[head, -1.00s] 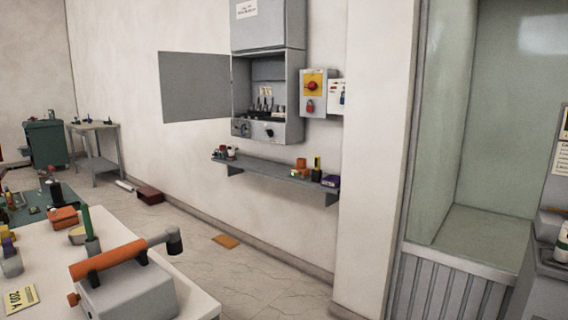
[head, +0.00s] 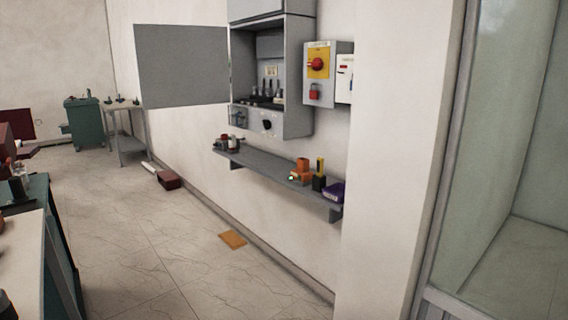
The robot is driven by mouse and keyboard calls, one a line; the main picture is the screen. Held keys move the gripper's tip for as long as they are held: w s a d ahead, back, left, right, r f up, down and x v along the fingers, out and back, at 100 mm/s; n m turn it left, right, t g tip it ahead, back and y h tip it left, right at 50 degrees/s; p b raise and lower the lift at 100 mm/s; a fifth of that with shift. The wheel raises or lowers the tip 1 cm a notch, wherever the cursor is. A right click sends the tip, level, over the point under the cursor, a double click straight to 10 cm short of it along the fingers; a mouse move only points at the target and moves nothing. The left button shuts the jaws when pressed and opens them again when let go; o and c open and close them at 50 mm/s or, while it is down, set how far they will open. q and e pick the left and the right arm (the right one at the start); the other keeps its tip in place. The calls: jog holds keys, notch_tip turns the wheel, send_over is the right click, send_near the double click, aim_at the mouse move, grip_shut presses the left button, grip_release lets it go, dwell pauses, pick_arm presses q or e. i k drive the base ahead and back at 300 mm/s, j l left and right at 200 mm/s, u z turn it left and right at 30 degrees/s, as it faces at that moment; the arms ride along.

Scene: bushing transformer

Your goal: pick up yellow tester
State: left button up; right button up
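A small upright yellow and black item (head: 319,175), which looks like the yellow tester, stands on the grey wall shelf (head: 262,172) near its right end. An orange item (head: 302,168) stands just left of it and a purple box (head: 334,192) just right of it. The tester is small in the picture, so its details cannot be made out. Neither of my grippers is in view.
An open grey electrical cabinet (head: 270,85) and a yellow switch box with a red knob (head: 318,64) hang above the shelf. An orange mat (head: 232,240) lies on the floor. A table edge (head: 30,250) is at left. The middle floor is clear.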

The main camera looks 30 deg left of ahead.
aim_at(320, 161)
jog(key=i+j+u, duration=0.3)
jog(key=i+u, duration=0.65)
jog(key=i, duration=0.2)
jog(key=i+l+u, duration=0.1)
jog(key=i+u, duration=0.35)
jog(key=i, duration=0.15)
